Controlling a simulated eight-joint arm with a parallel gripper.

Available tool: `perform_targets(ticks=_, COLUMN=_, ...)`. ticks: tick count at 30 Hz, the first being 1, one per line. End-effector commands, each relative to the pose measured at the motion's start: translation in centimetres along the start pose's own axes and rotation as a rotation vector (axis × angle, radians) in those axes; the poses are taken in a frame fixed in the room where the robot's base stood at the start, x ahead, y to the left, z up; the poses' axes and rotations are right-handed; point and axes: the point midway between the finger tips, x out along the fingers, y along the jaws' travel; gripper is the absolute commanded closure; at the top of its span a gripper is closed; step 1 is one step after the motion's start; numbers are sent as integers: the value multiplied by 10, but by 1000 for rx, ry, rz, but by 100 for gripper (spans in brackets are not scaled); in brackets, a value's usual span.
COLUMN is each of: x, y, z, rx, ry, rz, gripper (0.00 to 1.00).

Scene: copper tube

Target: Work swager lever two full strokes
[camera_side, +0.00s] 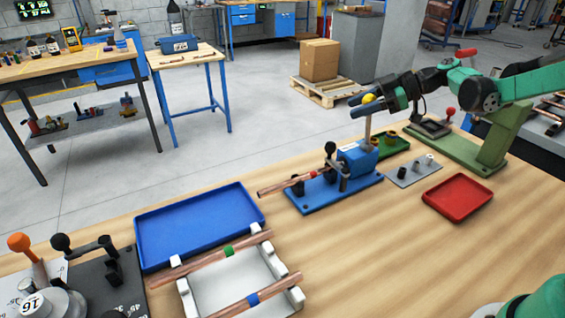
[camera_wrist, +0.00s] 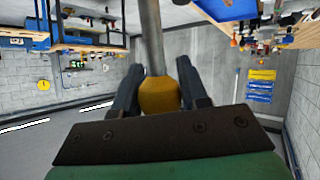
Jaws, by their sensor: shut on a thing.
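The swager (camera_side: 362,158) is a blue block on a blue base plate on the wooden bench. Its grey lever (camera_side: 367,128) stands nearly upright and ends in a yellow knob (camera_side: 369,98). My gripper (camera_side: 362,106) comes from the right and is shut on the yellow knob. In the wrist view the knob (camera_wrist: 160,97) sits between the two dark fingers, with the grey lever rod (camera_wrist: 151,38) running up from it. A copper tube (camera_side: 285,184) with a red band lies in the swager and sticks out to the left.
A blue tray (camera_side: 200,226) and a white rack (camera_side: 262,282) with two banded copper tubes are at front left. A bender (camera_side: 100,280) stands far left.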

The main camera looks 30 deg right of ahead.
Motion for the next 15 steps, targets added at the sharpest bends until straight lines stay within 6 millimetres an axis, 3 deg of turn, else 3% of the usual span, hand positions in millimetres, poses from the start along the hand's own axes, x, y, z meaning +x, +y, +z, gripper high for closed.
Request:
perform_targets(ticks=7, x=14, y=-12, z=-3, rx=-92, ry=-132, rz=20, gripper=100)
perform_targets(ticks=15, x=23, y=-17, z=-2, rx=-88, ry=-129, rz=20, gripper=100)
